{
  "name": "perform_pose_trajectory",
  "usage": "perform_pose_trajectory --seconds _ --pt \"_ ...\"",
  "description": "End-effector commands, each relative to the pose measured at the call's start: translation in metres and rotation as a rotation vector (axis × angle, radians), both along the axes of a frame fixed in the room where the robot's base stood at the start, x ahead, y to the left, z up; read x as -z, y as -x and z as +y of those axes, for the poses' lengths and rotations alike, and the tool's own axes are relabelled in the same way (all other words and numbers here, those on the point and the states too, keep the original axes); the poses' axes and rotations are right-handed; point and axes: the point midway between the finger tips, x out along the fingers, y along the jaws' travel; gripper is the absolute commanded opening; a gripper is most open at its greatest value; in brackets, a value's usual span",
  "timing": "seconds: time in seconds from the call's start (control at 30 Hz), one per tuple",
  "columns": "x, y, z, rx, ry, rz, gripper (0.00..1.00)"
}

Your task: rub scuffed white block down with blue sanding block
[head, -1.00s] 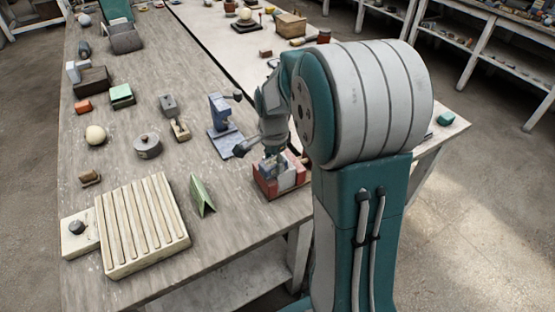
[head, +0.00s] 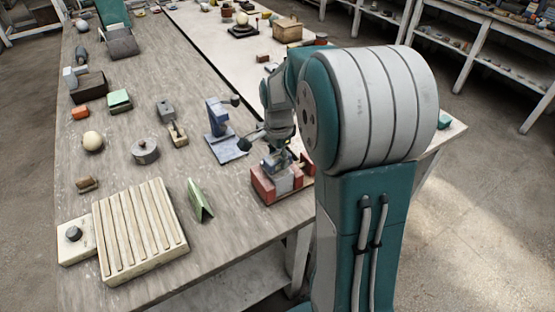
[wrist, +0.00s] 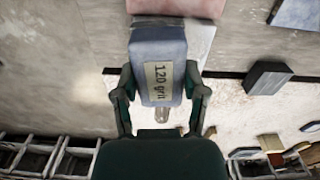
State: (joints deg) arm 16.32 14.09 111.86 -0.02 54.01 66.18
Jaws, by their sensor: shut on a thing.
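The blue sanding block (wrist: 158,48), labelled "120 grit", sits between the two fingers of my gripper (wrist: 160,90) in the wrist view. The fingers are shut on its sides. In the head view my gripper (head: 275,158) is over a red vise (head: 264,187) near the table's right edge. A pale block (head: 284,186) shows in the vise, partly covered by the gripper and sanding block. In the wrist view a pale surface (wrist: 200,38) shows beyond the sanding block. I cannot tell whether the two blocks touch, and no scuffs are clear.
A blue stand (head: 220,130) is close left of the vise. A green folded piece (head: 199,200) and a ribbed cream board (head: 140,228) lie nearer on the table. A white sphere (head: 92,141) and a round grey weight (head: 145,151) are farther left.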

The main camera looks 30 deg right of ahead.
Motion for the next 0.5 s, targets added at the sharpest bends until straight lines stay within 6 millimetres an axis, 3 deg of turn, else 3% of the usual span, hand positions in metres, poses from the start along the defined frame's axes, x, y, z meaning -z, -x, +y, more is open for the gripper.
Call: perform_pose_trajectory --seconds 0.17,0.5 --pt "-0.015 0.0 0.0 0.0 0.001 -0.001 0.02" --pt "-0.02 0.0 0.0 0.0 0.001 -0.001 0.02"
